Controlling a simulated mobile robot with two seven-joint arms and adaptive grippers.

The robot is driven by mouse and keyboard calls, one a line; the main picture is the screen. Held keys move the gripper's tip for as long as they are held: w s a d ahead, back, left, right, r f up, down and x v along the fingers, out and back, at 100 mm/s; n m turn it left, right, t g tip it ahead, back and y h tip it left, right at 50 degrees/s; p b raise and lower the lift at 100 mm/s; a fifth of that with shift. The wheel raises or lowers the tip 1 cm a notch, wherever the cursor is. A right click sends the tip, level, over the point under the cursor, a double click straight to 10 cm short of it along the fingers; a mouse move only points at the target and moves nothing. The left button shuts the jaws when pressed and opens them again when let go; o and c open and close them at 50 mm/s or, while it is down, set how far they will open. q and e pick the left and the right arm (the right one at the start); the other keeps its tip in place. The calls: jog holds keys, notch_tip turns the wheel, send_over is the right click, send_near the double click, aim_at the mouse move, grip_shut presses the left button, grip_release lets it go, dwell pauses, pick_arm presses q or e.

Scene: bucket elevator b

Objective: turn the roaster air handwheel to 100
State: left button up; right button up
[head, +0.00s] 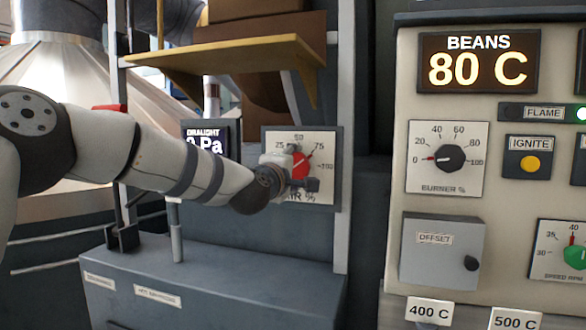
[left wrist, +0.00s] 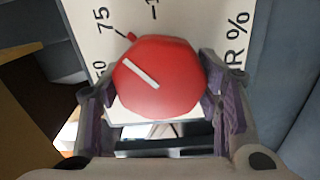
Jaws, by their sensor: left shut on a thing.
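The roaster air handwheel is a red knob (head: 301,165) on a pale dial plate (head: 328,148) marked 25, 50, 75 and 100, with AIR % below. In the left wrist view the red knob (left wrist: 160,95) fills the middle, with a white line on its face and a small red nub at its rim near the 75 mark. My left gripper (head: 292,180) is shut on the knob; its purple-grey pads (left wrist: 155,98) press on opposite sides. The gripper hides part of the plate's lower left in the head view. My right gripper is not in view.
A draught display (head: 205,137) is partly behind my left arm. A yellow shelf (head: 225,55) juts out above the dial. A control panel to the right holds a burner dial (head: 450,158), an ignite button (head: 530,162) and a beans display reading 80 C (head: 478,62).

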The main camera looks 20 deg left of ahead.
pick_arm(q)
jog(key=m, duration=0.4)
jog(key=shift+r+m, duration=0.1)
jog(key=shift+m, duration=1.7)
jog(key=o, duration=1.2)
jog(key=s, duration=1.2)
jog(key=shift+a, duration=0.15)
